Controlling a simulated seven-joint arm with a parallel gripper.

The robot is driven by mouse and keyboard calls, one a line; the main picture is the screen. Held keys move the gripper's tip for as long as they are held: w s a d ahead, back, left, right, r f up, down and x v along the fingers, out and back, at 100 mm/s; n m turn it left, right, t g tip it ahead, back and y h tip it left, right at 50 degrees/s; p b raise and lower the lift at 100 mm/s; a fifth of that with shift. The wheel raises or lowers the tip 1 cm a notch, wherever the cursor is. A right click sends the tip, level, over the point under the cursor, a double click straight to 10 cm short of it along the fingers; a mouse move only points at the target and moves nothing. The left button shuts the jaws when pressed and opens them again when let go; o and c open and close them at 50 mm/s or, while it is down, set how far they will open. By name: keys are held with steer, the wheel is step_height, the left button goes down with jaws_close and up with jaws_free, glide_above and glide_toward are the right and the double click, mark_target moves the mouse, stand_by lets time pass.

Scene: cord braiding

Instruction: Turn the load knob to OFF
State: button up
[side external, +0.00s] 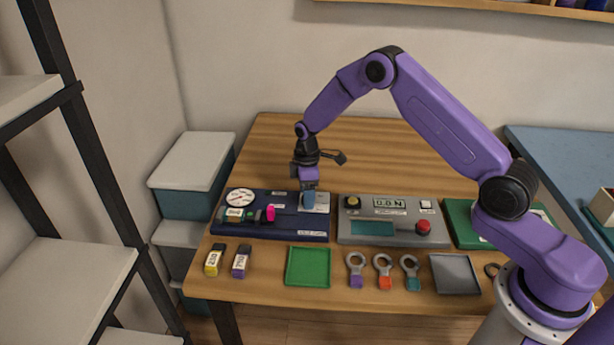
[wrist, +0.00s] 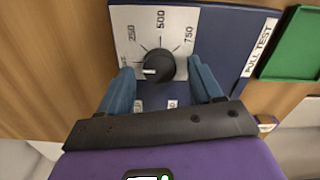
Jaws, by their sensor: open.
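The load knob (wrist: 155,66) is a round black knob on a pale dial plate (wrist: 160,22) marked 250, 500 and 750. A white mark on the knob points to the left in the wrist view. A further label at the dial's left is partly hidden by a finger and I cannot read it. My gripper (wrist: 161,74) is open, with one blue finger on each side of the knob. I see gaps between the fingers and the knob. In the side view my gripper (side external: 309,200) is lowered over the right part of the dark blue panel (side external: 290,228) and hides the knob.
The blue panel also bears a round gauge (side external: 240,197) and a pink part (side external: 270,213). A grey panel (side external: 385,237) with a display and red button stands to the right. In front lie a green tray (side external: 307,267), several ring-ended tools and a grey tray (side external: 455,274).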

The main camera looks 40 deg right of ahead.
step_height(320, 180, up, 17)
stand_by(0.5)
steer(key=shift+r, duration=0.1)
steer(key=s+a+r, duration=0.2)
steer(key=s+a, duration=0.2)
steer(key=s, duration=0.5)
steer(key=s+a+r, duration=0.3)
steer(key=s+a, duration=0.1)
steer(key=s, duration=0.6)
steer(key=s+d, duration=0.3)
steer(key=s, duration=0.8)
steer(key=s+d+f+n, duration=0.1)
steer(key=s+d, duration=0.2)
steer(key=s, duration=0.8)
steer(key=shift+s+d+f, duration=0.15)
steer(key=shift+f, duration=0.1)
